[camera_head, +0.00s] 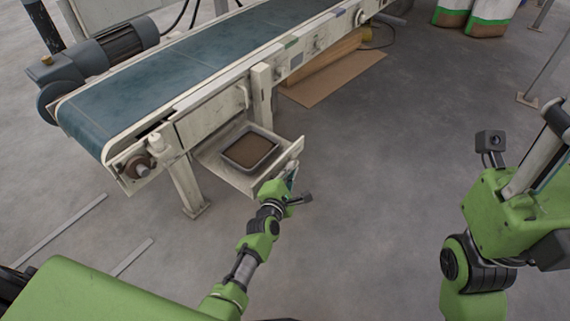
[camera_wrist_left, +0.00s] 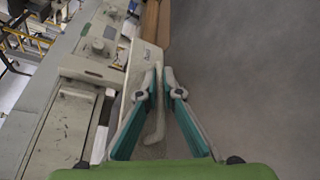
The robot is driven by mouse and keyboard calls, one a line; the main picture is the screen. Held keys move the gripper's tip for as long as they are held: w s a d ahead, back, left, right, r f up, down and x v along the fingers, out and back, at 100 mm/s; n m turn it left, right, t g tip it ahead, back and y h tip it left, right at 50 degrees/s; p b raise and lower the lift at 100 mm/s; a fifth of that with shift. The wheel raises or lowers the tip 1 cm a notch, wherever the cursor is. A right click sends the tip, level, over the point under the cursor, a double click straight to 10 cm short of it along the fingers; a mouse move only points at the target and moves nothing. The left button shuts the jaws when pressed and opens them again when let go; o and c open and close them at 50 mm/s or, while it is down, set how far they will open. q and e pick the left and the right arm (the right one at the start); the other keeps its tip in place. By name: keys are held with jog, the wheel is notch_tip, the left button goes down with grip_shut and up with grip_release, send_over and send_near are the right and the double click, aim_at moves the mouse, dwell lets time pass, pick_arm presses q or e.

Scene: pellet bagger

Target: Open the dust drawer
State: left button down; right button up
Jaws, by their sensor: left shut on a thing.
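The dust drawer (camera_head: 222,172) is pulled out from under the belt conveyor, with a grey tray of brown dust (camera_head: 250,149) inside it. My left gripper (camera_head: 290,183) is at the drawer's front panel. In the left wrist view my left gripper (camera_wrist_left: 166,88) has its two teal fingers around the pale drawer handle (camera_wrist_left: 157,110), shut on it. The drawer front (camera_wrist_left: 142,75) stands just left of the fingers. The head view hides the handle behind the gripper. My right arm shows at the right of the head view, but its fingers are out of sight.
The conveyor (camera_head: 185,70) runs from the lower left to the upper right, its leg (camera_head: 187,188) beside the drawer. A cardboard sheet (camera_head: 335,78) lies on the floor behind. The floor (camera_head: 370,180) right of the drawer is clear. Filled bags (camera_head: 490,20) stand far back right.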

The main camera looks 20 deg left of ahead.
pick_arm(q)
jog(key=shift+d, duration=0.15)
jog(key=c, duration=2.5)
grip_release()
jog(key=shift+s, duration=0.1)
jog(key=f+v, duration=0.1)
jog(key=v, duration=1)
jog(key=f+v, duration=0.1)
jog(key=v, duration=0.4)
jog(key=shift+s+f, duration=0.3)
jog(key=shift+s, duration=0.35)
